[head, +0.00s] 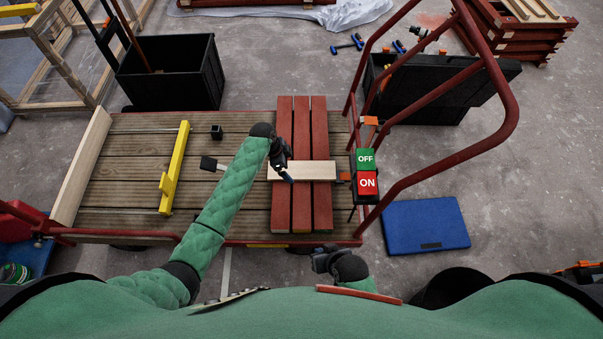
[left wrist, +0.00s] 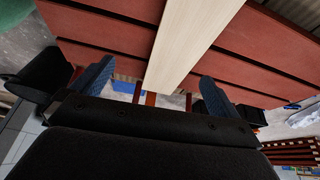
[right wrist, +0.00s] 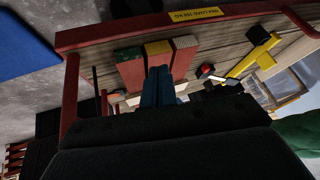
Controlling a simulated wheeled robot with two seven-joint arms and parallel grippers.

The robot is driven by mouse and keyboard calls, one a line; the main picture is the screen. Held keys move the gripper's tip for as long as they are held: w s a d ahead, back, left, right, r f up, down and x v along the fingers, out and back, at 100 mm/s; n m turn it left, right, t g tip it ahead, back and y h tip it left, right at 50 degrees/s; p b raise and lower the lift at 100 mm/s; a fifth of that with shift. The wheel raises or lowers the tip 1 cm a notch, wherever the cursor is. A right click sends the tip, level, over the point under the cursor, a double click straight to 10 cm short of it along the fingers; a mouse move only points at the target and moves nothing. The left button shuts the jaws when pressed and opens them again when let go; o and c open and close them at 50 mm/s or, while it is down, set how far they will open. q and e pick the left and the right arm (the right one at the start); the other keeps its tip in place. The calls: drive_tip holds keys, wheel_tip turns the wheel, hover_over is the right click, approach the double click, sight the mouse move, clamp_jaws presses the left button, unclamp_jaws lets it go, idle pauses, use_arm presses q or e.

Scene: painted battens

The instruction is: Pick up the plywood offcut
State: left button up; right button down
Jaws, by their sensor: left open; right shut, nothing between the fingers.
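The plywood offcut (head: 315,170) is a pale, flat strip lying crosswise on top of three red battens (head: 302,215) on the cart. My left gripper (head: 286,176) is over the offcut's left part, with its fingers open. In the left wrist view the pale offcut (left wrist: 190,45) runs beyond and between the open fingers (left wrist: 155,88); I cannot tell whether they touch it. My right gripper (head: 322,262) is low, in front of the cart's near edge. In the right wrist view its fingers (right wrist: 159,88) are shut and empty, pointing toward the batten ends.
A red tubular handle (head: 500,90) and an OFF/ON switch box (head: 367,172) stand at the right. A blue case (head: 425,225) lies on the floor.

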sight(299, 170)
use_arm(q)
drive_tip(key=shift+w+a+f+m, duration=0.1)
drive_tip(key=shift+w+f+m, duration=0.1)
drive_tip(key=shift+w, duration=0.35)
drive_tip(key=shift+w+f+m, duration=0.1)
drive_tip(key=shift+w+m, duration=0.1)
drive_tip(key=shift+w, duration=0.3)
drive_tip(key=shift+w+f, duration=0.15)
drive_tip(key=shift+w+d+x, duration=0.15)
drive_tip(key=shift+d+x, duration=0.05)
drive_tip(key=shift+x, duration=1.65)
drive_tip(key=shift+w+d+x, duration=0.15)
drive_tip(key=shift+x, duration=1.7)
drive_tip(key=c, duration=1.2)
drive_tip(key=shift+o, duration=0.2)
drive_tip(key=shift+r, duration=0.3)
